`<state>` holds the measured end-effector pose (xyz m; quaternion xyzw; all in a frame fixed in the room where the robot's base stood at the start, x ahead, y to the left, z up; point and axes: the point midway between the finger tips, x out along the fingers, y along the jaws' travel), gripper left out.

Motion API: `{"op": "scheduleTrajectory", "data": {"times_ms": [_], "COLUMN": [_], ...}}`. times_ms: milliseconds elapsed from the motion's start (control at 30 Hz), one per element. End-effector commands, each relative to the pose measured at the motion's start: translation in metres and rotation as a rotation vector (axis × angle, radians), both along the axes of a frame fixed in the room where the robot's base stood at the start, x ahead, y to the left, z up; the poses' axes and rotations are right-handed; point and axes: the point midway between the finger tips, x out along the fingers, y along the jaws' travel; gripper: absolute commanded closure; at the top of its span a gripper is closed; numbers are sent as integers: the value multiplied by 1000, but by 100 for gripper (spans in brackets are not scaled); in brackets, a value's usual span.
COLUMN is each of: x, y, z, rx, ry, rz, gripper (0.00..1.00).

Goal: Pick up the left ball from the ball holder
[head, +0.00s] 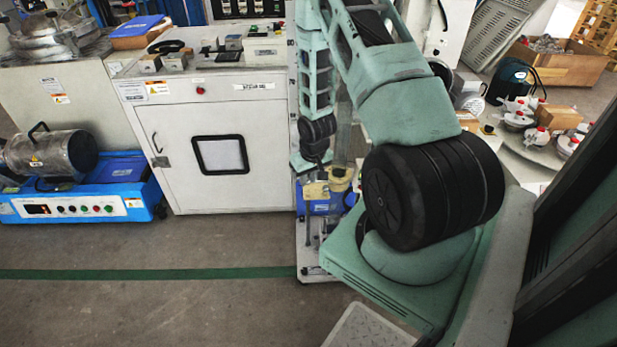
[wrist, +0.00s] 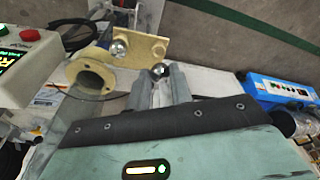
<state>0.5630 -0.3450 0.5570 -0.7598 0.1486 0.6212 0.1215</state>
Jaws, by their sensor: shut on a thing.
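In the wrist view, my gripper (wrist: 160,77) has its two grey fingers close around a small shiny metal ball (wrist: 158,71) at their tips, and it is shut on this ball. The ball is at the near edge of the yellowish ball holder (wrist: 152,46); I cannot tell whether it still touches the holder. A second shiny ball (wrist: 118,48) sits at the holder's left part in the wrist view, apart from my fingers. In the head view the yellowish holder (head: 341,178) shows small below my arm; the balls and my fingertips cannot be made out there.
A yellowish ring-shaped fitting (wrist: 88,77) stands beside the holder. A control box with a red button (wrist: 30,36) is at the wrist view's left. In the head view, a white cabinet (head: 218,118) and a blue machine (head: 122,186) stand left of the arm. Open floor lies in front.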

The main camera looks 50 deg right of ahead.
Motion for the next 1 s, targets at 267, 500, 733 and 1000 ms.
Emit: {"op": "scheduleTrajectory", "data": {"times_ms": [267,500,733,1000], "x": [-1,-5,-8,-11], "y": [0,2,3,4], "z": [10,29,46,62], "rx": [0,0,0,0], "ry": [0,0,-1,-1], "rz": [0,-1,-1,0], "gripper": [91,91,91,91]}}
